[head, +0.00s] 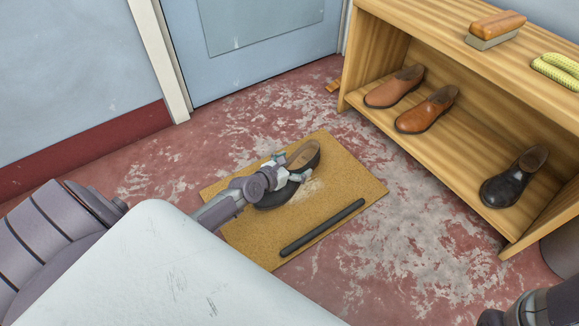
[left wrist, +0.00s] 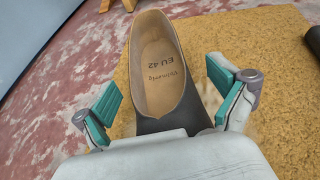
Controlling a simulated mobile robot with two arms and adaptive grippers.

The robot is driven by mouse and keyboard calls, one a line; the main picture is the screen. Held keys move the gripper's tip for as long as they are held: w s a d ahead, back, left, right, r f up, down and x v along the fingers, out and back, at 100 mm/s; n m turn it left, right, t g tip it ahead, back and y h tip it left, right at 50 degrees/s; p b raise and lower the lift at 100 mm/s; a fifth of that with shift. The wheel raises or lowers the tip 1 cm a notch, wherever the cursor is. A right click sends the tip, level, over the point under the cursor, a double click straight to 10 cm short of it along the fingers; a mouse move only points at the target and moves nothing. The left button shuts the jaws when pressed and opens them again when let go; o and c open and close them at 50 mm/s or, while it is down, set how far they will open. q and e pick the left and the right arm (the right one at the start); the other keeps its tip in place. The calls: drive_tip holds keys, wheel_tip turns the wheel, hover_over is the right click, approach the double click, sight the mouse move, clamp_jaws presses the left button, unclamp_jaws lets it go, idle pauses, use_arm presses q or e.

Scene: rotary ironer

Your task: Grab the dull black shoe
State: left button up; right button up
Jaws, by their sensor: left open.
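A dull black shoe (head: 307,155) with a tan insole lies on the yellow-brown mat, partly covered by my left gripper (head: 289,168) in the head view. In the left wrist view the shoe (left wrist: 158,68) shows its open collar and an insole marked EU 42. My left gripper (left wrist: 168,90) is open, with one teal-padded finger on each side of the shoe. The toe is mostly hidden under the gripper body.
The mat (head: 227,228) also bears a dark bar (head: 322,228). A wooden shelf (head: 455,145) at right holds two brown shoes (head: 426,108) and a shinier black shoe (head: 508,185). A brush (head: 496,28) and a yellow item (head: 558,70) lie on top. Floor around the mat is clear.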

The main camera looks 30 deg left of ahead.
use_arm(q)
drive_tip(key=c, duration=1.4)
drive_tip(key=shift+w+r, duration=0.1)
drive_tip(key=shift+c, duration=0.9)
